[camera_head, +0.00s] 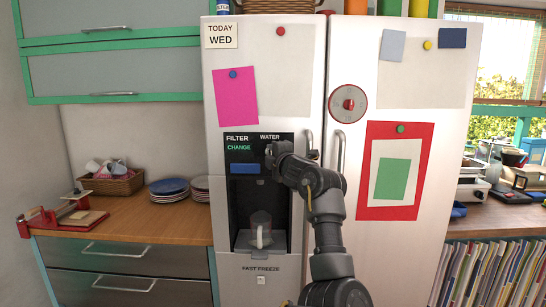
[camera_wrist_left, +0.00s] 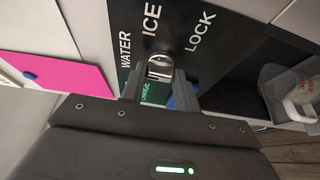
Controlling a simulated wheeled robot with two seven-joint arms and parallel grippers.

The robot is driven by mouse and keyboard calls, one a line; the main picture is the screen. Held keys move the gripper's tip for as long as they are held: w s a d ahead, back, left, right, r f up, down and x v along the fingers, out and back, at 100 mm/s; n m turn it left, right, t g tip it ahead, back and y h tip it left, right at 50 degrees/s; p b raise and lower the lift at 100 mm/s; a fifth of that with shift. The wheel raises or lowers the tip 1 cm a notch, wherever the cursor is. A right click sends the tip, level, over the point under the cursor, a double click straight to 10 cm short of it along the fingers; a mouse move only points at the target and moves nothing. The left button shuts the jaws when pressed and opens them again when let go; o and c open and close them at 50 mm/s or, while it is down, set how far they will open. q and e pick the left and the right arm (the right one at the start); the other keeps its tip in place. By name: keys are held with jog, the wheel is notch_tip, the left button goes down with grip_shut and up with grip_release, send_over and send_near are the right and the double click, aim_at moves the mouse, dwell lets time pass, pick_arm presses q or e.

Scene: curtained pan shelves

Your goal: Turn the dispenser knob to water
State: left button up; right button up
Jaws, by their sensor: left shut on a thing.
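The metal dispenser knob (camera_wrist_left: 160,68) shows in the left wrist view, on a black panel (camera_wrist_left: 215,15) with the words WATER, ICE and LOCK around it. My left gripper (camera_wrist_left: 160,88) is shut on the knob, one finger on each side. Which word the knob points to I cannot tell for sure. In the head view my left gripper (camera_head: 273,152) is at the upper right of the dispenser (camera_head: 234,205) in the fridge door and hides the knob there. WATER is readable just above it. My right gripper is not in view.
Fridge door handles (camera_head: 340,155) are close right of my wrist. A wooden counter (camera_head: 150,225) with stacked plates (camera_head: 170,188) and a basket (camera_head: 112,184) is at left.

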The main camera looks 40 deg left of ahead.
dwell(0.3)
pick_arm(q)
jog(key=o, duration=1)
jog(key=shift+b+v, duration=1.85)
jog(key=shift+v, duration=3.6)
jog(key=shift+w, duration=0.1)
